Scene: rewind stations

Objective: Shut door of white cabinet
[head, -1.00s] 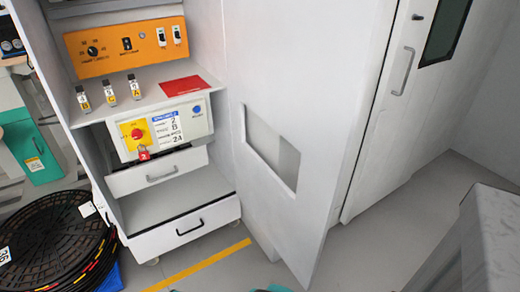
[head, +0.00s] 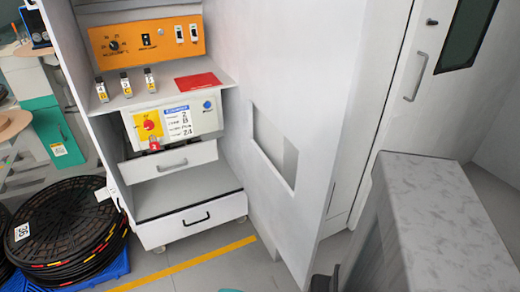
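The white cabinet (head: 232,150) stands left of centre, its front open. Its white door (head: 300,90) is hinged at the cabinet's right side and stands wide open, swung out towards me. The door has a rectangular window (head: 274,146) low down, and its free edge is on the right. My gripper cannot be made out. Only small dark and teal pieces show at the bottom edge, too cut off to identify.
Inside the cabinet are an orange panel (head: 147,39), a control box (head: 173,122) and drawers (head: 190,219). Black reels (head: 70,235) lie at lower left. A grey marbled block (head: 435,215) stands close at right. Another white door with a handle (head: 416,78) is behind. Floor shows by the yellow line.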

